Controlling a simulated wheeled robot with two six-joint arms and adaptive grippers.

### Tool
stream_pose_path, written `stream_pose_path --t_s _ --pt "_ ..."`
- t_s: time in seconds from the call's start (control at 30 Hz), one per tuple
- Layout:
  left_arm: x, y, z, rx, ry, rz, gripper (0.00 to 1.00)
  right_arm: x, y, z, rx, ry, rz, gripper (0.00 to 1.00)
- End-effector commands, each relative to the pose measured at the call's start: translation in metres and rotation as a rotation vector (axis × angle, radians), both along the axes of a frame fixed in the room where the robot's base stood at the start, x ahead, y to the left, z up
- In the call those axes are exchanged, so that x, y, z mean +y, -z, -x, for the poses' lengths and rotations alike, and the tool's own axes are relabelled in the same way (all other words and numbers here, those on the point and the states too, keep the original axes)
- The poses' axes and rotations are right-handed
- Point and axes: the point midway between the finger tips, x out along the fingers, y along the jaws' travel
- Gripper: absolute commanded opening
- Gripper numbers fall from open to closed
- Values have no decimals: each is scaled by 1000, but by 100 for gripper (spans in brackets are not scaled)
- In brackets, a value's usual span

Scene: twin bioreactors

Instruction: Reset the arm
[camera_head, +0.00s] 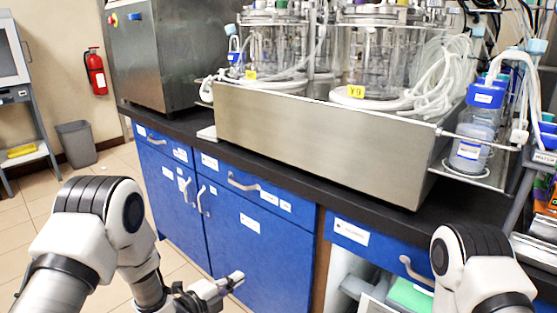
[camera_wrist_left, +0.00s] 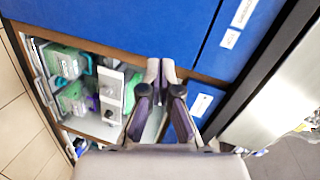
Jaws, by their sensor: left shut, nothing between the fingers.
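My left arm comes in from the lower left in the head view. Its gripper (camera_head: 236,281) is in front of the blue cabinet doors, below the bench top, with nothing held. In the left wrist view the two fingers of the left gripper (camera_wrist_left: 161,68) are together at the tips, shut and empty. Part of my right arm (camera_head: 475,262) shows at the lower right in the head view. My right gripper is out of view.
A black bench top (camera_head: 300,165) carries a steel tray (camera_head: 320,140) with twin glass bioreactors (camera_head: 375,60). A bottle with a blue cap (camera_head: 470,140) stands at its right. Blue cabinets (camera_head: 255,222) line the front. An open shelf with boxes (camera_wrist_left: 75,85) is beside the left gripper.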

Motion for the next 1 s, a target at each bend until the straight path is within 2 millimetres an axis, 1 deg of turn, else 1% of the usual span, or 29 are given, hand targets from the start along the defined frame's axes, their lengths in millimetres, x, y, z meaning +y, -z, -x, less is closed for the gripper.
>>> stream_pose_path --t_s 0.03,0.07,0.1,0.17,0.2,0.27,0.3,0.37,0.4,0.47,0.5,0.6,0.67,0.7,0.73,0.8,0.87,0.97,1.0 --pt "9 39 27 141 -57 12 0 0 0 0 0 0 0 40" --pt "16 61 44 234 -101 25 0 0 0 0 0 0 0 40" --pt "25 87 68 362 -168 50 0 0 0 0 0 0 0 40" --pt "39 122 108 561 -285 95 0 0 0 0 0 0 0 40" --pt "48 142 136 690 -375 127 0 0 0 0 0 0 0 40" --pt "62 165 178 870 -521 177 0 0 0 0 0 0 0 40" --pt "70 176 206 978 -623 210 0 0 0 0 0 0 0 40" --pt "81 187 244 1118 -780 258 0 0 0 0 0 0 0 40" --pt "88 190 267 1198 -890 291 0 0 0 0 0 0 0 40" --pt "97 192 301 1303 -1066 345 0 0 0 0 0 0 0 40" --pt "103 191 322 1363 -1194 386 0 0 0 0 0 0 0 40" --pt "114 187 360 1451 -1499 499 0 0 0 0 0 0 0 40" --pt "116 187 369 1466 -1644 585 0 0 0 0 0 0 0 40" --pt "116 183 370 1466 -1709 643 0 0 -4 0 0 0 0 40" --pt "116 159 369 1464 -1697 637 0 0 -28 1 2 0 0 40" --pt "116 136 369 1464 -1693 634 0 0 -52 0 0 0 0 40" --pt "116 117 368 1464 -1691 634 0 0 -71 -1 -1 0 0 40" --pt "116 82 368 1463 -1688 634 0 0 -106 0 0 0 0 40" --pt "116 67 368 1463 -1687 634 0 0 -122 0 0 0 0 40"
